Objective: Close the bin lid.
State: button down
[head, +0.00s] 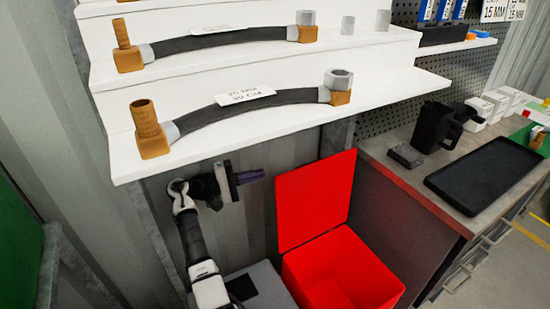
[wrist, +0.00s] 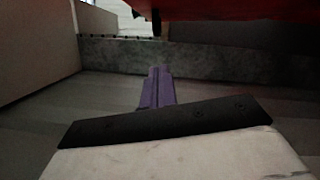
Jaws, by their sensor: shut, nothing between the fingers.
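The red bin (head: 340,272) stands on the floor beside the workbench, its top open. Its red lid (head: 315,198) stands raised, nearly upright, along the bin's back edge. My gripper (head: 250,177) is left of the lid in the head view, with a gap between its purple fingers and the lid's left edge. In the wrist view the fingers (wrist: 156,88) are together and hold nothing. A red surface (wrist: 215,9), probably the lid, runs along the top of the wrist view, apart from the fingertips.
White stepped shelves (head: 200,75) with hoses (head: 245,105) overhang my arm and the lid. A workbench (head: 405,180) with a black tray (head: 483,175) and a dark jug (head: 433,128) stands right of the bin. A corrugated wall (head: 255,215) is behind.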

jog(key=p+x, duration=0.2)
jog(key=x, duration=0.8)
jog(key=shift+s, duration=0.1)
jog(key=shift+d, duration=0.1)
